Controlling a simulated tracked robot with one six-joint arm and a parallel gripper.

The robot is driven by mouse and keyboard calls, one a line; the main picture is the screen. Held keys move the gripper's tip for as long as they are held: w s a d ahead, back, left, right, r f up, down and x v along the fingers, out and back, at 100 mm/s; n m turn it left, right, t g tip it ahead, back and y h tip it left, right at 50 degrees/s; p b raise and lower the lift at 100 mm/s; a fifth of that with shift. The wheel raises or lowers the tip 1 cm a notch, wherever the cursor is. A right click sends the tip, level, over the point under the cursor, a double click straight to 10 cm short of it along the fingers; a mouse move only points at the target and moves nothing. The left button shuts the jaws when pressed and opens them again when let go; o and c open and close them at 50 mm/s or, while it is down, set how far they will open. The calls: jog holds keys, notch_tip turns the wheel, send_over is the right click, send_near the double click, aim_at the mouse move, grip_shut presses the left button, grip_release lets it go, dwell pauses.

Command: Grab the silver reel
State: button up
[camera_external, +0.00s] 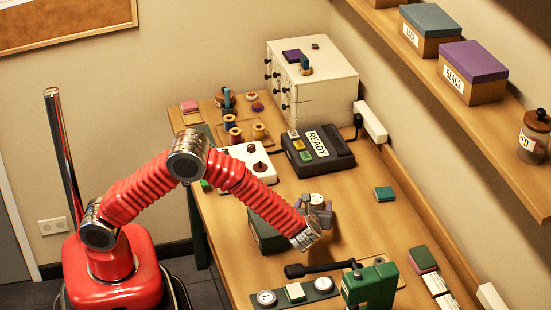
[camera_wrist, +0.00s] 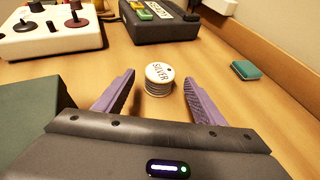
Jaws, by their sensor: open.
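The silver reel (camera_wrist: 159,80) stands upright on the wooden table in the wrist view, with a pale top marked "SILVER" and ridged silver sides. My gripper (camera_wrist: 160,84) is open, with its two purple fingers to the left and right of the reel. The reel is at the far end of the gap between the fingertips, and I see no finger touching it. In the external view my gripper (camera_external: 320,212) is low over the table, and the pale reel top (camera_external: 318,199) shows between the fingers.
A dark green box (camera_wrist: 32,119) is close on the left of my gripper. A black device marked "READY" (camera_external: 318,152) and a white panel with knobs (camera_external: 249,163) stand behind. A teal block (camera_external: 384,194) lies to the right, with bare table around it.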

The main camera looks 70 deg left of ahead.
aim_at(315, 203)
jog(key=shift+x, duration=1.4)
jog(key=shift+c, duration=0.4)
jog(key=c, duration=1.1)
